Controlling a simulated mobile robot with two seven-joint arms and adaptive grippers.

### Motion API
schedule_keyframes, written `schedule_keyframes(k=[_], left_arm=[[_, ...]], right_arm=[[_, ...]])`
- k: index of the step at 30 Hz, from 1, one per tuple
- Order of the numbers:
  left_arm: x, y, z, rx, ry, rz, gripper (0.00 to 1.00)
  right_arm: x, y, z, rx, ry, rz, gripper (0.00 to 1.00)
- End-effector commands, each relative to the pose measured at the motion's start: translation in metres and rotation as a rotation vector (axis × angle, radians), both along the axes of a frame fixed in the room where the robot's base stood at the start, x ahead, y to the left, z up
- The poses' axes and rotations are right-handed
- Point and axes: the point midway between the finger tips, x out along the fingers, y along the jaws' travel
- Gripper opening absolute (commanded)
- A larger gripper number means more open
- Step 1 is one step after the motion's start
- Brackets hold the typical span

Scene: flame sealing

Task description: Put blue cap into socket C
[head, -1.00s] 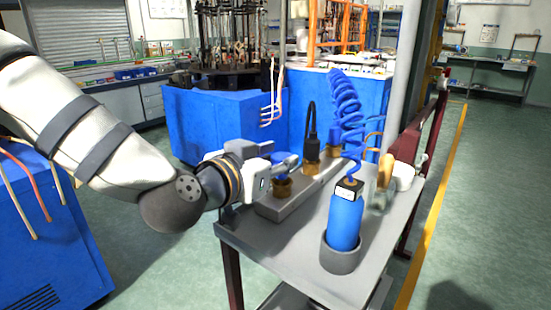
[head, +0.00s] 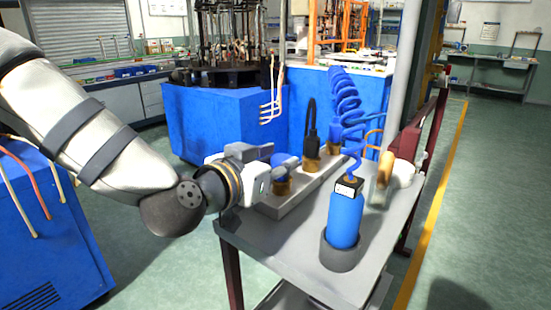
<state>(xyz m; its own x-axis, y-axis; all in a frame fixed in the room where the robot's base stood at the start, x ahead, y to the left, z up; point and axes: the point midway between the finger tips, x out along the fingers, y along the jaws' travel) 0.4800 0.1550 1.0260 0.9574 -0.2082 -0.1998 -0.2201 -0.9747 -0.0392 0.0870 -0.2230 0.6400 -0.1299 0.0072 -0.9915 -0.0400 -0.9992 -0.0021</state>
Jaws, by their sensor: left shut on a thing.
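My left gripper (head: 276,170) reaches in from the left over the near end of a grey block (head: 278,208) on the table. It is shut on a small blue piece, likely the blue cap (head: 284,160), largely hidden by the fingers. The piece is at the top of the nearest brass socket (head: 282,187); I cannot tell whether it is seated. The middle brass socket (head: 311,164) has a black plug with a cable, and the far one (head: 335,133) has a blue plug. No socket letters are readable. My right gripper is not in view.
A blue bottle (head: 345,219) stands upright in a dark grey holder (head: 341,256) at the table's front right. A coiled blue hose (head: 346,95) rises behind it. A white and tan item (head: 402,174) is at the right edge. The table's front left (head: 270,246) is clear.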

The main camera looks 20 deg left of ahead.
Motion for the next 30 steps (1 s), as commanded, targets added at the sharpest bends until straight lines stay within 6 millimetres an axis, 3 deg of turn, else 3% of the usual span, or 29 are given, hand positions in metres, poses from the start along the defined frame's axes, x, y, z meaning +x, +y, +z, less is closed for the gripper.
schedule_keyframes(k=[30], left_arm=[[0.0, 0.0, -0.016, 0.0, 0.002, -0.001, 0.19]], right_arm=[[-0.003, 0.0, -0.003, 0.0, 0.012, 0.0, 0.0]])
